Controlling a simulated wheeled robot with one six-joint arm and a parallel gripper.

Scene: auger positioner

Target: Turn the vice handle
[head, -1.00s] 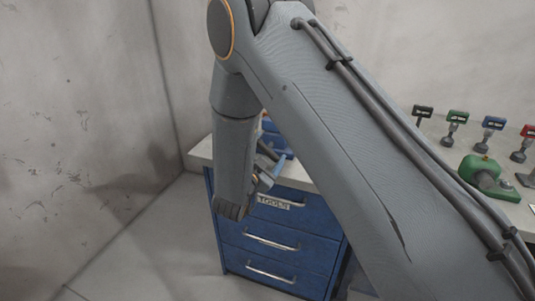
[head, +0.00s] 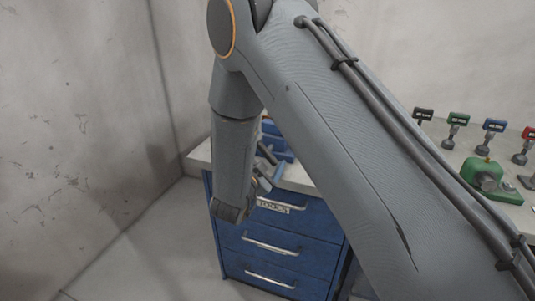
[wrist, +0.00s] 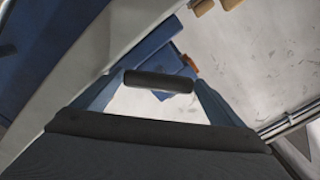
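The blue vice (head: 277,141) is on the corner of the pale worktop, partly hidden behind my arm in the head view. Its dark handle bar (head: 267,154) slants in front of it. In the wrist view the dark handle (wrist: 158,81) lies crosswise at the fingertips, with part of the blue vice (wrist: 160,50) behind it. My gripper (wrist: 160,90) has its two blue-grey fingers well apart, one at each end of the bar. I cannot tell whether they touch it. In the head view my gripper (head: 268,179) is mostly hidden by my wrist.
A blue drawer cabinet (head: 278,243) with metal handles stands under the worktop (head: 296,177). Several small coloured-topped tools and a green device (head: 484,176) stand on the worktop at the right. A grey wall is close on the left, with bare floor before it.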

